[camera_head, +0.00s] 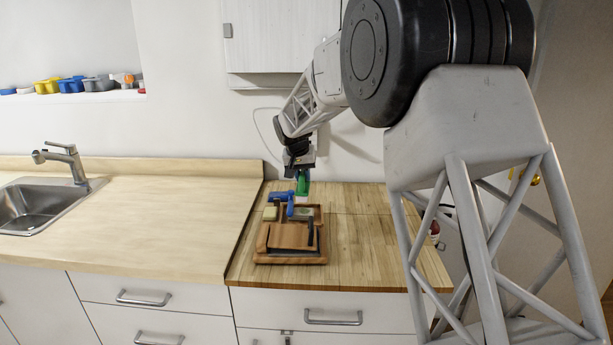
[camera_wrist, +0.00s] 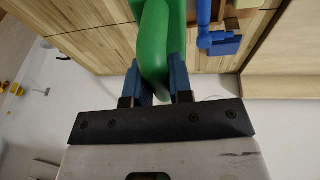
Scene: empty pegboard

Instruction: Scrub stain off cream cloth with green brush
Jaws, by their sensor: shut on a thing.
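My gripper (camera_head: 301,171) is above the back of the wooden counter section, pointing down. In the wrist view its two blue fingers (camera_wrist: 160,85) are shut on the green brush (camera_wrist: 153,40), one on each side of its handle. The green brush (camera_head: 302,184) shows just below the gripper in the head view, over the back part of the brown tray (camera_head: 290,259). Its bristles are not clear. I cannot make out a cream cloth or a stain for sure; a small pale yellow item (camera_head: 270,213) lies at the tray's back left.
A blue tool (camera_head: 280,197) lies at the tray's back, and blue also shows in the wrist view (camera_wrist: 220,43). A brown folded item (camera_head: 289,236) lies at the tray's front. The pale counter (camera_head: 150,220) on the left is clear up to the sink (camera_head: 35,205).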

